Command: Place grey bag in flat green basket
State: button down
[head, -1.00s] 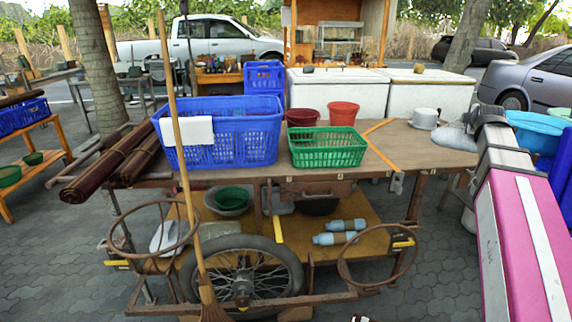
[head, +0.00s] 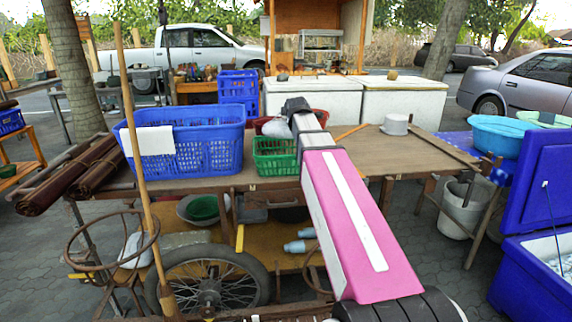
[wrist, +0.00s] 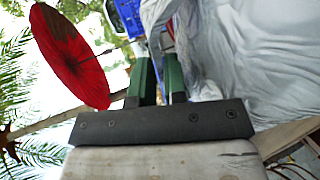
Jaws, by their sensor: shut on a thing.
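The flat green basket (head: 268,163) stands on the cart table, right of the large blue basket. My arm covers its right part. The grey bag (head: 277,128) shows at the left of my arm's far end, in line with the top of the green basket and the red tub. Its height above them is hard to judge. In the wrist view the bag (wrist: 245,55) fills the upper right as pale crumpled plastic. My gripper (wrist: 160,62) has its two green fingers close together and is shut on the bag; the fingertips are partly hidden by it.
The blue basket (head: 195,135) with a white cloth is left of the green basket. A red tub (head: 318,115) is behind it. A grey pot (head: 396,125) stands to the right; the tabletop between is mostly clear. White coolers (head: 400,98) stand behind.

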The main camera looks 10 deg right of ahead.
aim_at(275, 126)
jog(key=w+m+h, duration=0.1)
jog(key=h, duration=0.1)
jog(key=w+m+h, duration=0.2)
jog(key=w+r+m+g+h, duration=0.1)
jog(key=w, duration=0.1)
jog(key=shift+w+a+m+h, duration=0.2)
jog(key=shift+a+m+h, duration=0.1)
jog(key=shift+h, duration=0.1)
jog(key=shift+w+a+r+m+g+h, duration=0.1)
jog(key=shift+w+r+m+g+h, duration=0.25)
jog(key=shift+r+m+g+h, duration=0.3)
notch_tip(275, 126, down, 10)
jog(key=shift+r, duration=0.1)
jog(key=c, duration=1.1)
grip_release()
jog(key=shift+s, duration=0.1)
jog(key=v, duration=1.2)
jog(key=shift+f, duration=0.3)
